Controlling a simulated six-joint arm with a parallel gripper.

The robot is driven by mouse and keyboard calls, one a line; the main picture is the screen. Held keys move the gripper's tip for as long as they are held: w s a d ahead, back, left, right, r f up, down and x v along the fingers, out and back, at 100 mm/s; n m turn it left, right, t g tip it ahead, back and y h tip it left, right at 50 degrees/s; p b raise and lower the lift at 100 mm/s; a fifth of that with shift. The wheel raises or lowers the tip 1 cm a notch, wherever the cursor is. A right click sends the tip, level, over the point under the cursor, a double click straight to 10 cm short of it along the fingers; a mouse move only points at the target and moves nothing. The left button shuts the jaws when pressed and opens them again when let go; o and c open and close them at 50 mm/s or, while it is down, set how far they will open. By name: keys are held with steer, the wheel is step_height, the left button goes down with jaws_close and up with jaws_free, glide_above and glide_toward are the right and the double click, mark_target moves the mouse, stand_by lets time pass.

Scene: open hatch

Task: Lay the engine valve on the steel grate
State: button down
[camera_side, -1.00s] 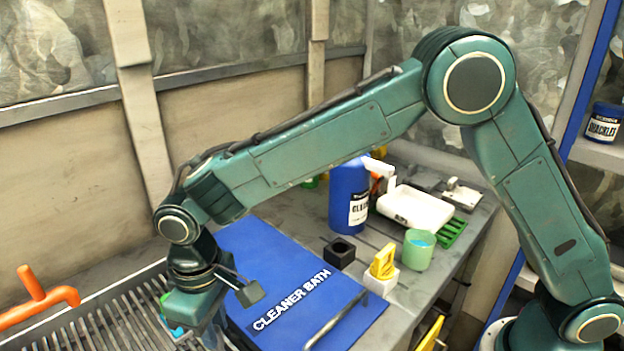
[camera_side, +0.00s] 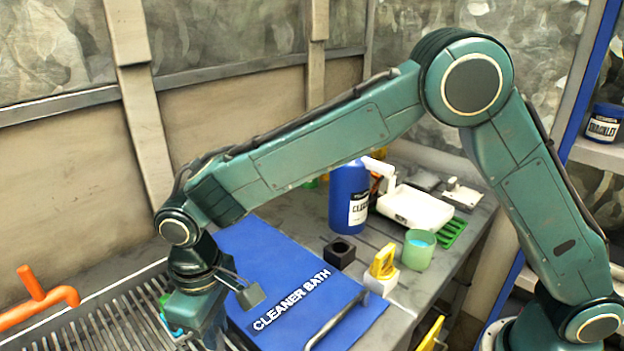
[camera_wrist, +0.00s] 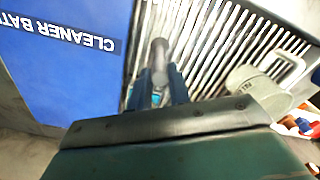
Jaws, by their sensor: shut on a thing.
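In the wrist view my gripper (camera_wrist: 158,88) is shut on the engine valve (camera_wrist: 159,52), a grey metal piece that sticks out past the fingertips. The steel grate (camera_wrist: 205,40), a row of parallel light bars, lies behind and below the valve there. I cannot tell whether the valve touches the bars. In the side view the grate (camera_side: 110,325) fills the lower left, and my wrist is low over its right part. The fingers and the valve are mostly hidden there by my wrist and the picture's bottom edge.
The blue cleaner bath lid (camera_side: 290,280) lies shut right of the grate, with a metal handle (camera_side: 336,318). An orange pipe (camera_side: 40,298) stands at the left. A blue bottle (camera_side: 348,195), white tray (camera_side: 415,207), green cup (camera_side: 418,250) and black block (camera_side: 340,252) stand farther back.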

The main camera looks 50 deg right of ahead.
steer(key=shift+f, duration=0.1)
stand_by(0.7)
steer(key=c, duration=0.7)
jaws_free()
steer(key=shift+o, duration=0.2)
steer(key=shift+r, duration=0.2)
steer(key=shift+r, duration=3.35)
steer(key=shift+d+r, duration=0.1)
